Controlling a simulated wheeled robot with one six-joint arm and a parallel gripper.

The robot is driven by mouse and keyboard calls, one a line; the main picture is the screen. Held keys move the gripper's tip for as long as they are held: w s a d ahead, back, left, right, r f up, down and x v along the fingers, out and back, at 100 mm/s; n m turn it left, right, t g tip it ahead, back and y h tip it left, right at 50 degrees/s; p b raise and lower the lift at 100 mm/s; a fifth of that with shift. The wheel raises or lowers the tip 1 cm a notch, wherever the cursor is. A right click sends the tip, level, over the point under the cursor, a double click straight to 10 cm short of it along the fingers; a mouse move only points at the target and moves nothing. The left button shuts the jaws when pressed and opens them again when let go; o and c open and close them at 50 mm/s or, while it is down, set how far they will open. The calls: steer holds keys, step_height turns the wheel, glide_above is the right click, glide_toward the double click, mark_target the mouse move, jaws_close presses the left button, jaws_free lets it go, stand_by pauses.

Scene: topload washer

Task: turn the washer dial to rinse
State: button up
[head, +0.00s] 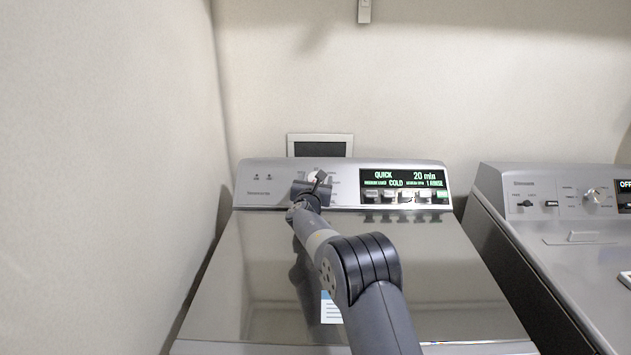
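The washer (350,270) stands in front of me with its lid shut. Its control panel is at the back, with a lit display (404,178) that reads QUICK, 20 min, COLD and 1 RINSE. The light-coloured dial (317,176) is left of the display and partly hidden behind my gripper. My gripper (316,182) is at the dial, with one dark finger showing across its right side. Whether the fingers are closed on the dial or touching it cannot be made out. The dial's pointer and most of its labels are hidden.
A second machine (560,240) with its own knob (592,196) stands close on the right. A wall (110,170) rises near the washer's left side. A row of buttons (404,196) lies below the display. The lid surface under my arm is clear apart from a paper label (331,308).

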steer(key=c, duration=0.9)
steer(key=shift+o, duration=0.2)
steer(key=shift+r+m+p, duration=0.2)
steer(key=shift+m+p, duration=0.1)
steer(key=shift+p, duration=0.05)
steer(key=shift+a+r+m+h+p, duration=0.1)
steer(key=shift+r+m+h+p, duration=0.05)
steer(key=shift+m+h+p, duration=0.8)
steer(key=m+g+h+p, duration=0.1)
steer(key=m+h+p, duration=0.1)
steer(key=m, duration=0.1)
steer(key=shift+g+h, duration=0.25)
steer(key=shift+g, duration=0.05)
steer(key=shift+f+m+g+h, duration=0.2)
steer(key=shift+m+g+h, duration=0.1)
steer(key=shift+m, duration=0.25)
steer(key=o, duration=1)
steer(key=shift+f, duration=0.1)
steer(key=shift+c, duration=0.2)
